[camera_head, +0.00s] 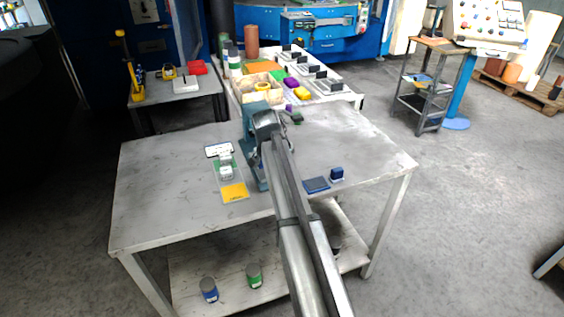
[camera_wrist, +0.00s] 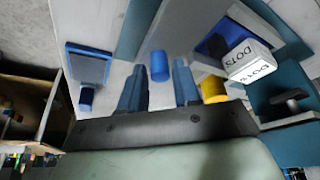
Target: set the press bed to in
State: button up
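The teal press (camera_head: 253,120) stands on the grey table (camera_head: 150,200), mostly hidden behind my arm in the head view. Its teal frame (camera_wrist: 283,150) also shows in the wrist view. A white block lettered DOTS (camera_wrist: 248,66) sits there beside a dark blue patch. I cannot make out the bed's position. My gripper (camera_wrist: 159,68) is open, with its two fingers apart. A blue cylinder (camera_wrist: 158,66) shows in the gap between them; I cannot tell whether they touch it. A yellow cylinder (camera_wrist: 213,89) is just right of the right finger. The gripper's fingers are hidden in the head view.
Left of the press lie a white card (camera_head: 218,149), clear blocks on green and a yellow pad (camera_head: 235,191). Right of it are a dark blue pad (camera_head: 316,184) and a blue block (camera_head: 337,174). A cluttered rear table (camera_head: 345,97) stands behind. The table's left side is clear.

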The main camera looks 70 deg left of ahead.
grip_shut()
dwell(0.3)
jog(key=a, duration=0.8)
jog(key=shift+a, duration=0.15)
jog(key=shift+o, duration=0.3)
grip_release()
jog(key=shift+a, duration=0.1)
jog(key=v, duration=1.4)
